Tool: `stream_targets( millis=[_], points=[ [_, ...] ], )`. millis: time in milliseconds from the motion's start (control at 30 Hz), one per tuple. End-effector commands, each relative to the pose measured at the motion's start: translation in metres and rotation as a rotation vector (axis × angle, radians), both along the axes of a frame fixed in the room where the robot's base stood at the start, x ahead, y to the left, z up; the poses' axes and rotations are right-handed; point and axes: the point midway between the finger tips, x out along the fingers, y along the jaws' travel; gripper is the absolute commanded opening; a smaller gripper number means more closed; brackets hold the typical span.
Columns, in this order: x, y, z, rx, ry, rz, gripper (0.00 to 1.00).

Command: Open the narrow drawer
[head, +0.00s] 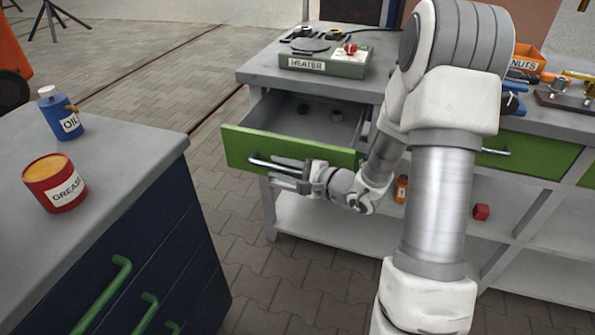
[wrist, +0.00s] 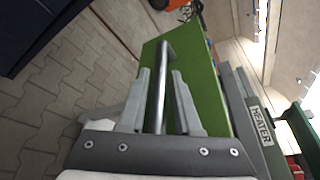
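A green-fronted drawer (head: 290,148) under the grey workbench (head: 262,70) is pulled out, with its grey inside and a few small dark items showing. Its bar handle (head: 262,161) runs along the front. My gripper (head: 274,171) is at this handle. In the wrist view the green front (wrist: 205,85) lies behind my gripper (wrist: 161,76), and the handle (wrist: 161,85) passes between the two fingers. The fingers stand apart, with small gaps to the bar. Another green drawer front (head: 525,155) to the right is closed. My arm hides part of the bench between them.
A heater (head: 325,62) stands on the bench above the open drawer. An orange nuts bin (head: 527,60) is at right. A dark blue cabinet (head: 120,260) at left carries an oil can (head: 58,112) and a grease tin (head: 55,183). Paved floor lies between cabinet and bench.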

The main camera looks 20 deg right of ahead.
Motion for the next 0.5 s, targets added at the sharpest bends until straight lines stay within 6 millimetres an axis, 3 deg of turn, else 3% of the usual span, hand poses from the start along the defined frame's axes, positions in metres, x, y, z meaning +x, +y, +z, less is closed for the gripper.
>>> stream_targets(
  millis=[167,500],
  points=[
    [-0.021,-0.016,0.008,0.000,0.001,-0.006,0.32],
    [-0.087,-0.064,0.026,0.000,0.001,-0.008,0.32]
  ],
)
